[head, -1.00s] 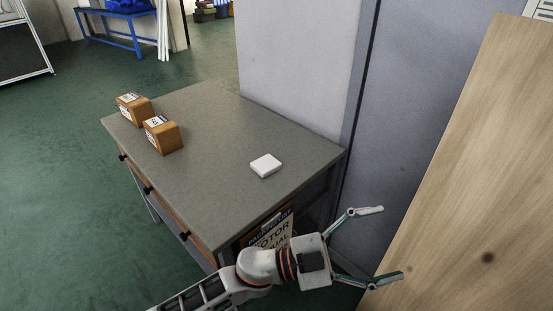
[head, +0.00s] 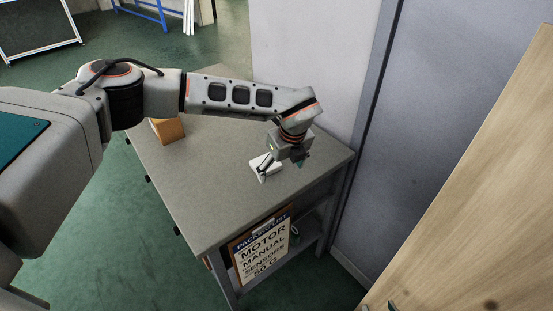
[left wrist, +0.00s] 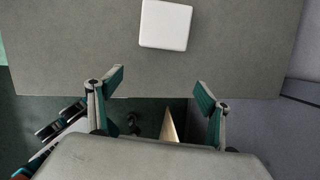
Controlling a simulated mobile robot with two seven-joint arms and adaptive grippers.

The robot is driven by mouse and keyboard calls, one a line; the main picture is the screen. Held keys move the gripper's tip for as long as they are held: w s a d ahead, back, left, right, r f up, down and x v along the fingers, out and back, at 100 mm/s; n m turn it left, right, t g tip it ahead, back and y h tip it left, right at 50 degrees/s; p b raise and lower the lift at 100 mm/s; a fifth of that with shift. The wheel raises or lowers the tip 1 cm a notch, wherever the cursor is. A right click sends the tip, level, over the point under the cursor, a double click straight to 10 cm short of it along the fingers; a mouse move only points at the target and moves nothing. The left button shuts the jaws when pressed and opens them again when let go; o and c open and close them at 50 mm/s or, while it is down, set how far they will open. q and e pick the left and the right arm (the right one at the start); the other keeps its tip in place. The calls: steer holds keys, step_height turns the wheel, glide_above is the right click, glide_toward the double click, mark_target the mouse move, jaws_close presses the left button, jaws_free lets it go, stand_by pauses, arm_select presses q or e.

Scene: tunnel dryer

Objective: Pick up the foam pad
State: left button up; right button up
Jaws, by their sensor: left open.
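The foam pad is a white, flat, square block (head: 256,163) lying on the grey tabletop near its right end. In the left wrist view the foam pad (left wrist: 166,25) lies at the top centre, beyond the fingertips. My left gripper (head: 282,170) points down over the pad's right side in the head view and partly covers it. Its fingers are spread, with nothing between them in the left wrist view (left wrist: 160,88). Only small dark tips of what seems to be my right gripper (head: 378,306) show at the bottom edge, so its opening cannot be judged.
The grey table (head: 195,205) has clear top in front of the pad. A brown box (head: 168,130) is partly hidden behind my left arm. A packing list sign (head: 263,247) is on the table's side. A grey wall stands behind, and a wooden panel (head: 490,200) at right.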

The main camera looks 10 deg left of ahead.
mark_target(276, 166)
arm_select(q)
steer(key=shift+n+t+y, duration=0.5)
steer(key=shift+y, duration=0.2)
steer(key=w+a+r, duration=0.2)
steer(key=w+a, duration=0.1)
steer(key=shift+w+a+r, duration=0.15)
steer(key=shift+w+a, duration=0.05)
steer(key=shift+a, duration=0.05)
steer(key=shift+p+x, duration=0.55)
steer(key=shift+x, duration=2.95)
steer(key=c, duration=0.9)
